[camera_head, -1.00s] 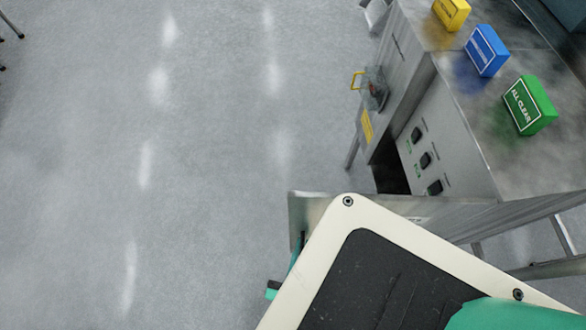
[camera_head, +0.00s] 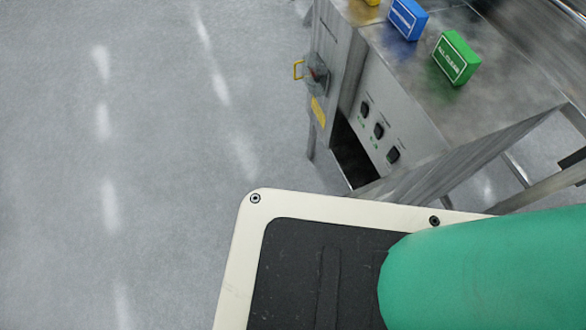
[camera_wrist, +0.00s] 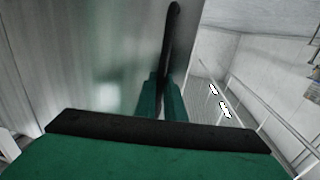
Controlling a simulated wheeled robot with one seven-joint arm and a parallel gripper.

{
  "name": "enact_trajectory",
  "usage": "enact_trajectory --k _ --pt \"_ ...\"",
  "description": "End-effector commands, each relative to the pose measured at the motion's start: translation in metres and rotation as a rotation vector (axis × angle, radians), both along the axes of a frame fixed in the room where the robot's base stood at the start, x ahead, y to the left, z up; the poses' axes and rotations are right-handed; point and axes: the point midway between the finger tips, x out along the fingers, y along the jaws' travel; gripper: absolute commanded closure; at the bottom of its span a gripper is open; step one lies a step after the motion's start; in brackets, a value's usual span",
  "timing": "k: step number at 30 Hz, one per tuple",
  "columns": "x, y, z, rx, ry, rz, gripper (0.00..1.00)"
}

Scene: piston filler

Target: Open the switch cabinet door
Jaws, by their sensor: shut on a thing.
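The steel switch cabinet (camera_head: 425,135) stands at the upper right of the head view. Its switch panel, with black switches (camera_head: 379,131), is exposed beside a dark opening (camera_head: 352,155). A steel panel (camera_head: 480,160), which looks like the door standing open, runs out from its near side; its lower part is hidden behind my body. In the wrist view a broad steel face, apparently the door (camera_wrist: 110,60), fills the left. My gripper (camera_wrist: 160,100) is shut on a long black bar (camera_wrist: 170,40) at that face's edge, likely the handle. The head view does not show my gripper.
Green (camera_head: 457,57) and blue (camera_head: 407,18) blocks stand on the steel top. Bare grey floor (camera_head: 140,130) lies open at left. A railing (camera_wrist: 240,90) shows in the wrist view.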

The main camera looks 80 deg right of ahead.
Motion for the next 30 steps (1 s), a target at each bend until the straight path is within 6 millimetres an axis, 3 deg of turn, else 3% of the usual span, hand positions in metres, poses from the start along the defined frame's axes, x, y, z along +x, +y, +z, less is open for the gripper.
enact_trajectory --k 4,5,6,17,30 --pt "-0.004 -0.003 -0.001 -0.003 0.005 -0.011 1.0" --pt "-0.004 -0.003 -0.001 -0.002 0.006 -0.011 0.86" --pt "-0.003 -0.002 -0.001 -0.002 0.005 -0.01 0.83" --pt "-0.003 0.003 -0.001 0.0 0.002 -0.003 0.83" --pt "-0.029 0.07 -0.001 0.0 0.002 -0.004 0.83"
